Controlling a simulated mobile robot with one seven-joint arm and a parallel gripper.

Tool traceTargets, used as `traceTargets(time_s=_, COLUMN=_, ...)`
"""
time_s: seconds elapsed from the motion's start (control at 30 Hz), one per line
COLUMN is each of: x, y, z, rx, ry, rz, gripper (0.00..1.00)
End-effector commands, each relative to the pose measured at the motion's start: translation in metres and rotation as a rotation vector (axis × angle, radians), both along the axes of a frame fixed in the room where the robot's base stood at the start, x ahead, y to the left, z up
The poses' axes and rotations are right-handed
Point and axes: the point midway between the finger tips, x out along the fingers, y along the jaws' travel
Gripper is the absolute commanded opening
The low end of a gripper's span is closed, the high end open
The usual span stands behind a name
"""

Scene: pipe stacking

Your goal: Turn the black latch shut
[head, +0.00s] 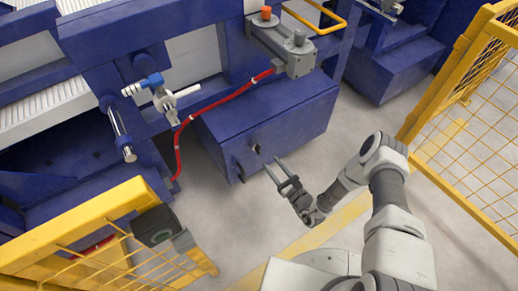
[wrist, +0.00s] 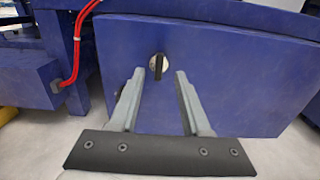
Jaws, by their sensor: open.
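The black latch (wrist: 158,67) is a small upright black bar on a round light metal plate, set in the front panel of a blue cabinet (wrist: 240,75). In the head view the latch (head: 256,148) is small, and its angle is hard to tell there. My gripper (head: 270,164) is open and empty in front of the panel, its two fingers pointing at the latch. In the wrist view my gripper (wrist: 160,73) has its fingers on either side of the latch in the picture, apart from it. The exact gap to the panel cannot be told.
A red hose (head: 215,106) runs along the machine above the cabinet. A yellow guard fence (head: 465,130) stands at the right, and another yellow fence (head: 110,235) at the lower left, with a dark box (head: 154,226) on it. Grey floor in front of the cabinet is clear.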

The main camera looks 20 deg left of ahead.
Motion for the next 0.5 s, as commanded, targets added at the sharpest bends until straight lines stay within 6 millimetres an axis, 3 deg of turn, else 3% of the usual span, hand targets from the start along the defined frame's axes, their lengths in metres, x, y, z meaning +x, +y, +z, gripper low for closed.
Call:
traceTargets(time_s=0.3, x=0.043, y=0.052, z=-0.002, rx=0.001, ry=-0.003, rz=0.003, gripper=0.47)
traceTargets(time_s=0.5, x=0.058, y=0.069, z=-0.001, rx=0.000, ry=-0.001, rz=0.002, gripper=0.47)
